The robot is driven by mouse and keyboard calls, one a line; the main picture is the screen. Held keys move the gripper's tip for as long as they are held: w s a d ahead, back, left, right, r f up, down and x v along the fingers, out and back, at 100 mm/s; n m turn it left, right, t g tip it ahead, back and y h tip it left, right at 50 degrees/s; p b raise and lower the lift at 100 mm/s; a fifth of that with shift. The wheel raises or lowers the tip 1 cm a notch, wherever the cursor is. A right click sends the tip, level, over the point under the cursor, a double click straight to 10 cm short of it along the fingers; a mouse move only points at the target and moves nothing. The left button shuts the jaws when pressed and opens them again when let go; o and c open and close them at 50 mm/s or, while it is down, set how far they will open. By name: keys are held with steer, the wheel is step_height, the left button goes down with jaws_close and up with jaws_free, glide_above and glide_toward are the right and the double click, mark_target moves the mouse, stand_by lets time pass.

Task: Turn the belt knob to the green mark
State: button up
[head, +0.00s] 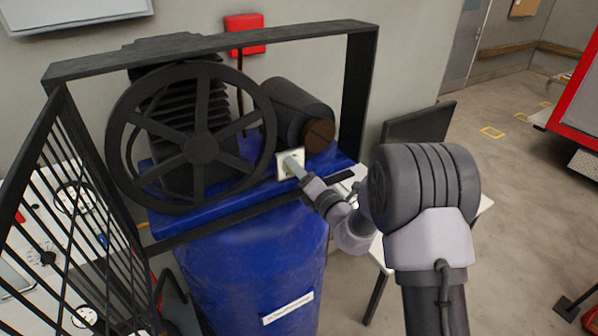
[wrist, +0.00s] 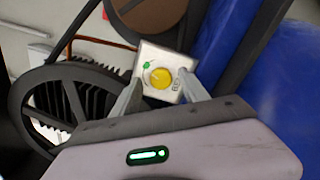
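The belt knob (wrist: 161,78) is a round yellow dial on a square white plate (wrist: 173,62). A green mark (wrist: 147,65) sits on the plate at the knob's upper left in the wrist view. Which way the knob points is too small to tell. My gripper (wrist: 159,82) is open, with one finger on each side of the knob; whether they touch it is unclear. In the head view my gripper (head: 294,166) is at the white plate (head: 284,155), hiding the knob.
A large black flywheel (head: 200,148) stands left of the plate and a dark motor (head: 297,112) is behind it. A black frame (head: 361,90) surrounds them above a blue tank (head: 250,265). A barred guard panel (head: 75,200) stands at the left. A white table is at the right.

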steer(key=b+v, duration=0.5)
steer(key=v, duration=1.2)
steer(key=shift+s+d, duration=0.2)
steer(key=shift+f, duration=0.1)
